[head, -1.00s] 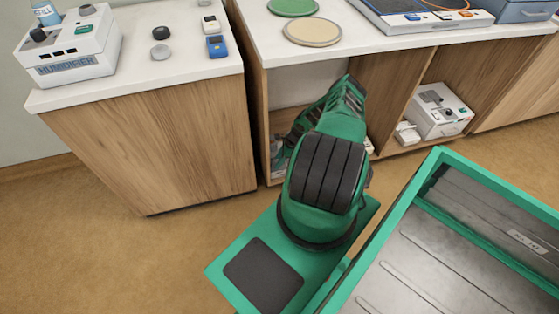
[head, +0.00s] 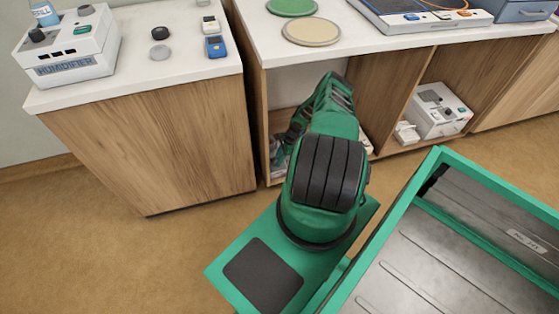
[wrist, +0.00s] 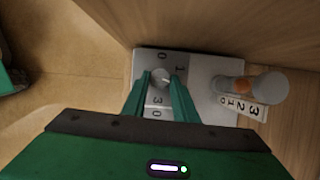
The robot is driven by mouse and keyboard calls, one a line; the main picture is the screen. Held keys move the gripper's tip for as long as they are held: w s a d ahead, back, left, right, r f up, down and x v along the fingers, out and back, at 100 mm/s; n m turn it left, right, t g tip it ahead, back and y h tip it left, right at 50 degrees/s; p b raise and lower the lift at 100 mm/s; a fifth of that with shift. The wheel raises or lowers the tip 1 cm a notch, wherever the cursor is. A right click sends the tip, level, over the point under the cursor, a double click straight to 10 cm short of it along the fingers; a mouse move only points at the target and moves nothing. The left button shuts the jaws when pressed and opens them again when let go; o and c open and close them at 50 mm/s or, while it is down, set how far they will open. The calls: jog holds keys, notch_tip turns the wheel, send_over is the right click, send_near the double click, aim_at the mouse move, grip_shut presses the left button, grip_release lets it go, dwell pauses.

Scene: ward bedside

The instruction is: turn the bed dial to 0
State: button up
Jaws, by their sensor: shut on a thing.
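In the wrist view, a small round grey dial (wrist: 160,78) sits on a light grey plate (wrist: 203,65) with dark digits around it. A 0 and a 1 show on its far side, and a 3 and a 0 on its near side. My gripper (wrist: 160,80) has its two green fingers on either side of the dial, shut on it. A light mark shows on the dial, but I cannot tell which digit it points at. In the head view my arm reaches into the open bay under the counter and hides the dial and gripper.
Beside the dial is a grey cylinder (wrist: 270,83) with an orange part (wrist: 242,83) and a tag reading 3 2 1 0 (wrist: 245,105). Wooden panels enclose the bay. A white device (head: 438,110) stands in the bay to the right. A humidifier (head: 68,48) stands on the left cabinet.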

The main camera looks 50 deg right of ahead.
jog(key=n+g, duration=0.1)
jog(key=n, duration=0.3)
jog(key=n+g, duration=0.1)
jog(key=n, duration=0.1)
jog(key=shift+w+a+n+g+y, duration=0.15)
jog(key=shift+w+n+g+y, duration=0.15)
jog(key=n+g, duration=0.1)
jog(key=n, duration=0.2)
jog(key=n+g+h, duration=0.1)
jog(key=n, duration=0.2)
jog(key=shift+w+f, duration=0.15)
jog(key=shift+n+g, duration=0.3)
jog(key=shift+n, duration=0.1)
jog(key=o, duration=1)
jog(key=shift+o, duration=0.2)
jog(key=shift+a, duration=0.1)
jog(key=shift+w, duration=0.2)
jog(key=shift+w, duration=0.1)
jog(key=v, duration=0.7)
jog(key=shift+d+r, duration=0.3)
jog(key=shift+d, duration=0.05)
